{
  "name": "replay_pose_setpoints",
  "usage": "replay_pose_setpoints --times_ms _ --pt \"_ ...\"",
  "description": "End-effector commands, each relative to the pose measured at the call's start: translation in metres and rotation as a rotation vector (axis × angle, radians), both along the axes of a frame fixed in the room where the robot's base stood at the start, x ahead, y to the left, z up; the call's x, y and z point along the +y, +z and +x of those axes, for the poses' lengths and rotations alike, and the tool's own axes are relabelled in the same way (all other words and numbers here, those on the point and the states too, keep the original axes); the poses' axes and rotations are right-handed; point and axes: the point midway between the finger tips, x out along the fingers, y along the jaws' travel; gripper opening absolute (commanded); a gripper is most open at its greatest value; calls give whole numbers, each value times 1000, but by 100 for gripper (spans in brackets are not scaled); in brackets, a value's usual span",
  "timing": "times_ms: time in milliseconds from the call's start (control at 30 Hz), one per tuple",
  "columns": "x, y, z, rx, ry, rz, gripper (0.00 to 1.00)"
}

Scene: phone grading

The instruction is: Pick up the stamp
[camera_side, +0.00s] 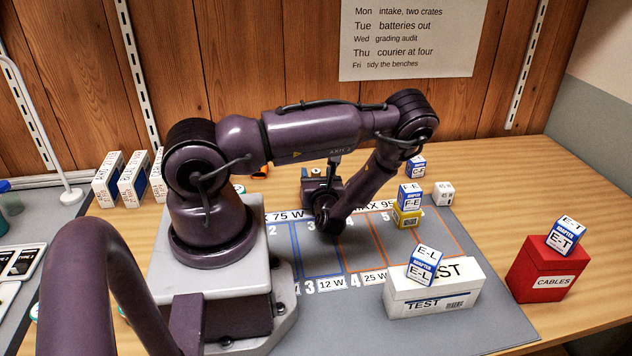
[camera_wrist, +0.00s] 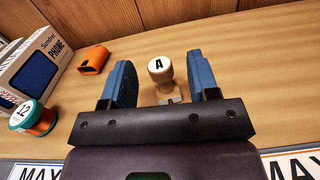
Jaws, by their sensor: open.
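The stamp (camera_wrist: 160,70) stands upright on the wooden table in the wrist view, with a round pale handle marked A on top and a block base partly hidden behind my gripper's mount. My gripper (camera_wrist: 159,61) is open, its two blue fingers on either side of the stamp, with clear gaps to both. In the side view my gripper (camera_side: 326,172) is low over the table behind the marked mat; the stamp is hard to tell apart from it there.
In the wrist view, an orange item (camera_wrist: 94,60), a phone box (camera_wrist: 36,62) and a roll marked 12 (camera_wrist: 33,117) lie left. In the side view, adapter boxes (camera_side: 409,196), a white TEST box (camera_side: 433,290) and a red CABLES box (camera_side: 548,268) stand right.

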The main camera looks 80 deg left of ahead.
Motion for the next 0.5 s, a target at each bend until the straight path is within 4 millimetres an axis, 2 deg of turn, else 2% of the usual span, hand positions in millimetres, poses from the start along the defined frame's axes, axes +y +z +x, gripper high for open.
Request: replay_pose_setpoints --times_ms 100,200,500 --pt "20 0 -1 -1 3 2 55" --pt "31 0 0 -1 2 0 55" --pt "36 0 0 0 0 0 55"
